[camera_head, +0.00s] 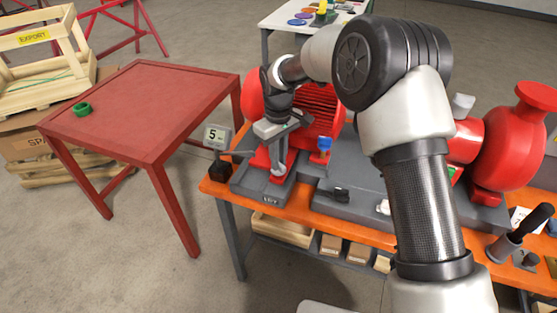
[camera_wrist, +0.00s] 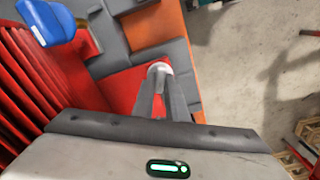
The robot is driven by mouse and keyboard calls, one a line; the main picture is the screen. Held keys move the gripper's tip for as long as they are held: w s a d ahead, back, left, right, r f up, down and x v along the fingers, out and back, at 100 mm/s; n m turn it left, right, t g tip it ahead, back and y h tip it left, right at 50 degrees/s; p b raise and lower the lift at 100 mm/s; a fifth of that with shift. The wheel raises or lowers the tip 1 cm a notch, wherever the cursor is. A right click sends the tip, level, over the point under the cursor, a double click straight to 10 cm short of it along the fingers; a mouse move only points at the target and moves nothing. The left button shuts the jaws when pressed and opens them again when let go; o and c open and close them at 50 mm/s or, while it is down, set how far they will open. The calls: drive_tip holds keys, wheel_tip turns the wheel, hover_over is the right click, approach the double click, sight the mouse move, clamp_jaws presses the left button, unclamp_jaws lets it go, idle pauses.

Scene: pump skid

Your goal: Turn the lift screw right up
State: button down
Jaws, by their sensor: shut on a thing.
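The lift screw shows as a pale round head (camera_wrist: 160,68) between my fingertips in the wrist view. It stands over a red part on the grey base at the near left end of the pump skid. My gripper (camera_head: 279,165) points down on it, and its two fingers are closed together on the head. The fingers also show in the wrist view (camera_wrist: 160,88). They hide most of the screw, so its height and thread cannot be read. A small display (camera_head: 216,136) reading 5 stands left of the screw.
A red finned motor (camera_head: 318,108) stands right behind my gripper, with a blue-topped part (camera_head: 320,148) close to the right. A red pump (camera_head: 515,150) is at the right on the orange bench (camera_head: 222,190).

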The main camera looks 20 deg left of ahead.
drive_tip(key=m, duration=0.5)
drive_tip(key=shift+m+b, duration=0.3)
drive_tip(key=shift+b, duration=0.05)
drive_tip(key=m, duration=0.6)
drive_tip(key=shift+r, duration=0.1)
drive_tip(key=m, duration=0.6)
drive_tip(key=shift+m, duration=0.4)
drive_tip(key=c, duration=1.8)
unclamp_jaws()
drive_tip(key=shift+o, duration=0.2)
wheel_tip(320, 180, up, 17)
drive_tip(key=p, duration=0.1)
drive_tip(key=shift+r, duration=0.2)
